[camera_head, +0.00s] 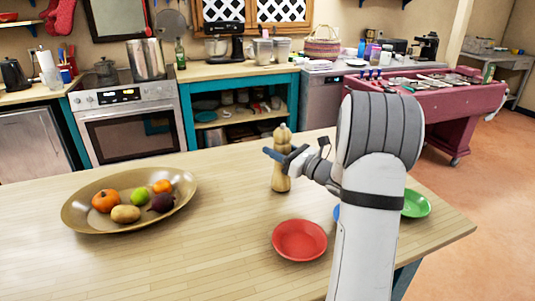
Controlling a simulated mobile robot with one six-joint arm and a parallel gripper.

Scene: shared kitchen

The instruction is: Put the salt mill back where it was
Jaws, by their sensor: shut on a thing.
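The salt mill (281,179) is a light wooden mill with a rounded top, upright at the far side of the wooden table (230,262). My gripper (278,156) is shut around its upper body, with a dark finger crossing in front of it. The mill's base appears at the tabletop; I cannot tell whether it touches. My arm comes in from the lower right and hides part of the table behind it.
A wide tan bowl (82,212) with fruit and vegetables stands at the left. A red plate (299,240) lies in front of the mill. A blue dish (336,213) and a green plate (416,204) are partly hidden by my arm. The table's middle is clear.

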